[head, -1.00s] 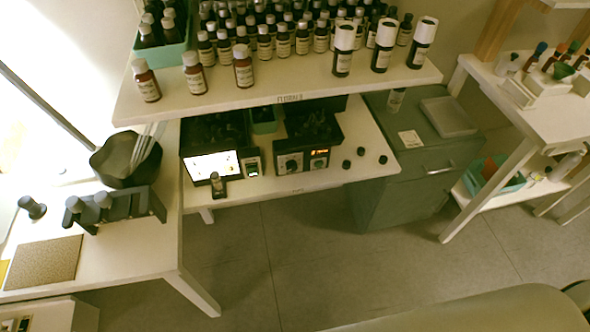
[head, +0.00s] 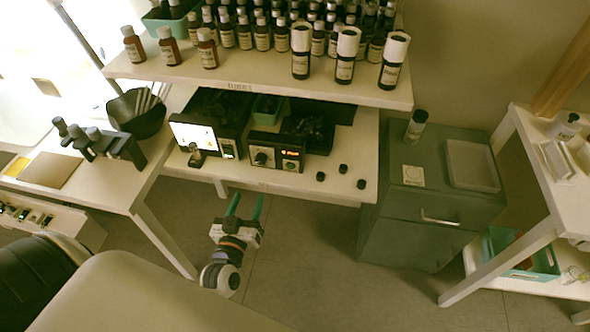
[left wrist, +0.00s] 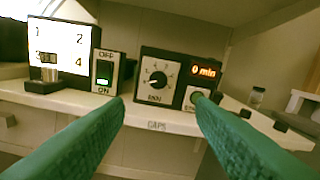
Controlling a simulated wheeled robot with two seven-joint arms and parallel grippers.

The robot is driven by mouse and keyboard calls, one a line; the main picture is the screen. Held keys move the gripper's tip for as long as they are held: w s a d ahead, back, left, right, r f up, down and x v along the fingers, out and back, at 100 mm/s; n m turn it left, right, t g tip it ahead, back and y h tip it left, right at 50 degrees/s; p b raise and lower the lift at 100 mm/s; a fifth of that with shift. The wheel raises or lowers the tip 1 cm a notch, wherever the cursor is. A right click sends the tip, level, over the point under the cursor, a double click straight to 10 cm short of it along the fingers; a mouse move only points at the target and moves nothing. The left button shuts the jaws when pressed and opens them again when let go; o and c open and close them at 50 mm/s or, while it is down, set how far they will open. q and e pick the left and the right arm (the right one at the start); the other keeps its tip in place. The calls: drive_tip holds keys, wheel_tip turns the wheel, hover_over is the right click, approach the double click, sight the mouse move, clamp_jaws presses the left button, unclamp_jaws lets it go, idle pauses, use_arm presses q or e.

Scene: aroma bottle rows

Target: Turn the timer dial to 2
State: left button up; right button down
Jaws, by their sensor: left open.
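The timer box (head: 277,152) sits on the lower shelf under the bottle rack. The knob's exact setting is too small to read surely. A round button (left wrist: 196,97) is below the display, partly behind a fingertip. My left gripper (head: 245,206) has green fingers and is open and empty, in front of the shelf and apart from the dial. In the left wrist view its fingers (left wrist: 160,112) spread below the dial. My right gripper is not in view.
Left of the timer are a switch box (left wrist: 105,72) marked OFF and ON and a lit numbered screen (head: 194,132). Several black caps (head: 343,169) lie to the right on the shelf. The bottle shelf (head: 250,78) overhangs the timer. A green cabinet (head: 430,200) stands right.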

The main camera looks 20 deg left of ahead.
use_arm(q)
approach(260, 161)
drive_tip(key=w, duration=0.1)
drive_tip(key=x, duration=0.7)
drive_tip(key=shift+w+a, duration=0.15)
drive_tip(key=shift+w, duration=0.05)
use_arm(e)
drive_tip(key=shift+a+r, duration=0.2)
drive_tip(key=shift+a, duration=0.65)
use_arm(q)
drive_tip(key=shift+c, duration=0.5)
drive_tip(key=c, duration=0.9)
drive_tip(key=shift+o, duration=0.2)
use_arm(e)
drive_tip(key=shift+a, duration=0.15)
